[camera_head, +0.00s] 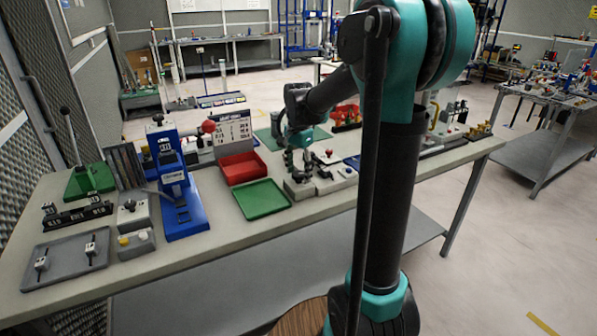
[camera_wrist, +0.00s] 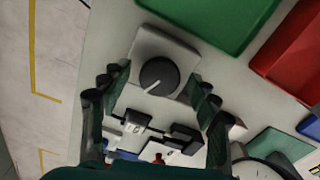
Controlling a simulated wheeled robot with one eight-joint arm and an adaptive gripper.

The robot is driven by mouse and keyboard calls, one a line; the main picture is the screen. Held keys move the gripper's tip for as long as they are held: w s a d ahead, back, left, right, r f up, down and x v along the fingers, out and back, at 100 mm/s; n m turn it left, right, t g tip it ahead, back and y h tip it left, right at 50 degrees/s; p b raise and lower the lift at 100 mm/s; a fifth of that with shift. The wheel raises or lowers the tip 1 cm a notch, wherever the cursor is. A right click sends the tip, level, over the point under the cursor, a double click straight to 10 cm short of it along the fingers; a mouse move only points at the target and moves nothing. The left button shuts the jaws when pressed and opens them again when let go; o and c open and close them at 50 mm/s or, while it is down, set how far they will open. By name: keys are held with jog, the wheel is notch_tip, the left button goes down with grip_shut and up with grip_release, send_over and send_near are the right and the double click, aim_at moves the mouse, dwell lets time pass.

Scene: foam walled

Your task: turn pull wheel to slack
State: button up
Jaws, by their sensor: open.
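The pull wheel looks to be the dark round knob (camera_wrist: 159,76) on a pale grey block (camera_wrist: 165,45) in the wrist view. Its white line points to the lower left of that picture. My gripper (camera_wrist: 157,84) is open, with one finger on each side of the knob and visible room between finger and knob; I cannot tell how high the tips are above the block. In the head view my gripper (camera_head: 299,158) points down over the grey fixture (camera_head: 300,190) on the bench, and the knob is not clearly visible there.
A green tray (camera_head: 262,199) and a red bin (camera_head: 242,167) are close to the left of the fixture. A blue press (camera_head: 178,190) stands farther left. Small dark and grey parts (camera_wrist: 150,125) sit beside the knob block. The bench (camera_head: 350,195) front edge is near.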

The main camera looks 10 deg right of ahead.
jog(key=c, duration=1.2)
jog(key=shift+o, duration=0.2)
jog(key=shift+n, duration=0.4)
jog(key=n, duration=1)
jog(key=shift+n, duration=0.4)
jog(key=n, duration=0.5)
jog(key=shift+n, duration=0.3)
jog(key=n, duration=0.5)
jog(key=shift+d+n, duration=0.1)
jog(key=shift+n, duration=0.2)
